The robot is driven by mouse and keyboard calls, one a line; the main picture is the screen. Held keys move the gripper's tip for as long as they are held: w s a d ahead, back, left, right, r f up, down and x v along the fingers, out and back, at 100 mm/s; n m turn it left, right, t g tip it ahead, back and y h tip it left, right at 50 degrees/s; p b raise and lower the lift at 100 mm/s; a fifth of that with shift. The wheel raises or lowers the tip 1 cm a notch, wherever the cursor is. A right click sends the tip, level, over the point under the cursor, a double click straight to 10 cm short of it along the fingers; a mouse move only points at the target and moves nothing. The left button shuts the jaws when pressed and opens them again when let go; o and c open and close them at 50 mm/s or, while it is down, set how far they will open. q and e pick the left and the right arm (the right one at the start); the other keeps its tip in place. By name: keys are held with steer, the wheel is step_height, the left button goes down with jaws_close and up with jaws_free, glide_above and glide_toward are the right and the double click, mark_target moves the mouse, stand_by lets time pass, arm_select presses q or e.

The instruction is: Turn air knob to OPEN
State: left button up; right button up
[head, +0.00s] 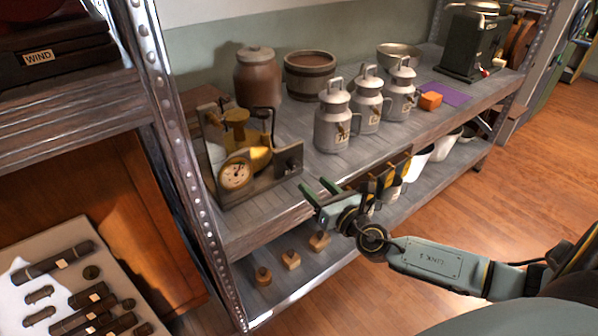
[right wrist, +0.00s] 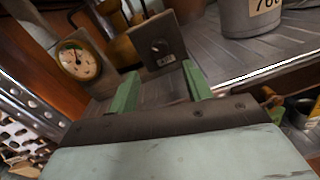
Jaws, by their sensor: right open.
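A dark upright panel (head: 289,161) stands at the right end of a brass device with a gauge on the shelf. In the right wrist view, a small round dark knob (right wrist: 159,47) sits on this panel with a small label (right wrist: 166,60) below it. The label's wording and the knob's exact setting are too small to read. My right gripper (head: 318,191) is open and empty at the shelf's front edge, just in front of the panel. Its green fingers (right wrist: 159,82) point at the panel, one toward each side of it, apart from the knob. My left gripper is not in view.
The round dial gauge (head: 235,175) sits left of the panel. Several metal milk cans (head: 332,122) stand to the right on the shelf (head: 285,204). A perforated metal post (head: 171,110) rises at the left. Small wooden blocks (head: 291,260) lie on the lower shelf.

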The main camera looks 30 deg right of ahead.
mark_target(296, 168)
steer(key=w, duration=0.7)
steer(key=shift+a+f+b, duration=0.1)
steer(key=shift+b, duration=0.25)
steer(key=shift+w, duration=0.55)
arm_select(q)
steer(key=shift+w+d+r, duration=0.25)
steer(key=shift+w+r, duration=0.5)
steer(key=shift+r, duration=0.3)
arm_select(e)
steer(key=shift+c, duration=0.4)
steer(key=c, duration=0.9)
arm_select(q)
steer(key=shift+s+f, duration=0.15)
